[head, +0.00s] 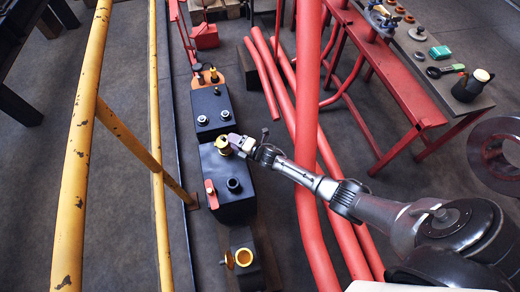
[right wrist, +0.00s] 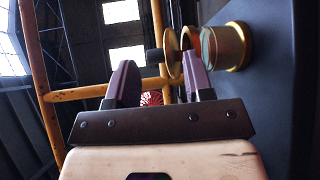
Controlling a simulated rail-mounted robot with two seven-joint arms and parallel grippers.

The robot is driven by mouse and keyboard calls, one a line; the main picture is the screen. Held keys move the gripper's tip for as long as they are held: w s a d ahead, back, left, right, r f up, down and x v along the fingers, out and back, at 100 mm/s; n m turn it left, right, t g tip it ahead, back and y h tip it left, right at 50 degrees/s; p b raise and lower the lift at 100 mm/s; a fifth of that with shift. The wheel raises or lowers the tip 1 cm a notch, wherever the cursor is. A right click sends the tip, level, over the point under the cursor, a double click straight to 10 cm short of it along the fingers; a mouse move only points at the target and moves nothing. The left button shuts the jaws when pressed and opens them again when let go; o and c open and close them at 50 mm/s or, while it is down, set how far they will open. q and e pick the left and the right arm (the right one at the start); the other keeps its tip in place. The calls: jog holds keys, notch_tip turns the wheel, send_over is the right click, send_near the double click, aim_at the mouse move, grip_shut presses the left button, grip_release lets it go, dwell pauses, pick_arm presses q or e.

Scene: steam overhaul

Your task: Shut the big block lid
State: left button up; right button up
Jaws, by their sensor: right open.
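The big block (head: 229,208) is a dark box in the middle of the row. Its brass cup (head: 222,147) stands at the top end, beside my right gripper (head: 236,141). In the right wrist view the brass cup (right wrist: 232,46) rises from the dark block face (right wrist: 285,100). A brass disc lid with a dark knob (right wrist: 171,55) shows apart from the cup's mouth; its exact angle is unclear. My right gripper (right wrist: 160,82) is open, its fingers at the lid and cup; I cannot tell whether they touch. My left gripper is out of view.
A smaller block (head: 210,108) stands behind. A front block has a brass opening (head: 244,257) with its lid (head: 229,260) swung out left. Yellow rails (head: 156,150) run left, red pipes (head: 308,150) right. A red bench (head: 395,75) holds small parts.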

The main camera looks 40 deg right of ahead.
jog(key=r+p+v, duration=0.1)
jog(key=p+v, duration=0.6)
jog(key=v, duration=0.5)
jog(key=shift+s+r+p, duration=0.35)
jog(key=shift+r+p, duration=0.05)
dwell(0.5)
jog(key=shift+a, duration=0.2)
jog(key=p+v, duration=0.3)
jog(key=v, duration=1)
jog(key=shift+s+p, duration=0.3)
jog(key=shift+s, duration=0.1)
jog(key=shift+d, duration=0.15)
jog(key=shift+c, duration=0.6)
